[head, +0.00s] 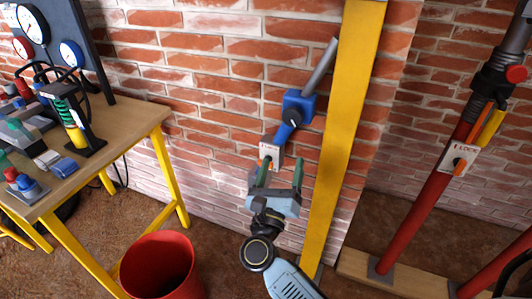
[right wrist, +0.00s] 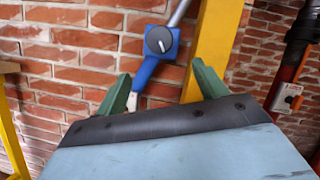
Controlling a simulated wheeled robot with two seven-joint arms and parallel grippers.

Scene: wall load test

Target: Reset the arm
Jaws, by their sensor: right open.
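My right gripper (head: 282,162) is open in front of the brick wall, its two green fingers pointing up and apart. A blue device (head: 298,107) with a black knob and a grey rod is just above it. The device's blue lower arm runs down to a white plate (head: 269,151) with an orange lever, near the left finger. In the right wrist view, the blue device (right wrist: 160,42) is beyond the fingertips, and its lower end is partly hidden by the left finger. I cannot tell whether the finger touches it. My left gripper is not in view.
A yellow post (head: 345,120) stands close to the right of my gripper. A red bucket (head: 158,265) is on the floor at lower left. A table (head: 128,122) with gauges and tools is at left. A red slanted strut (head: 418,215) with a lock plate (head: 460,158) is at right.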

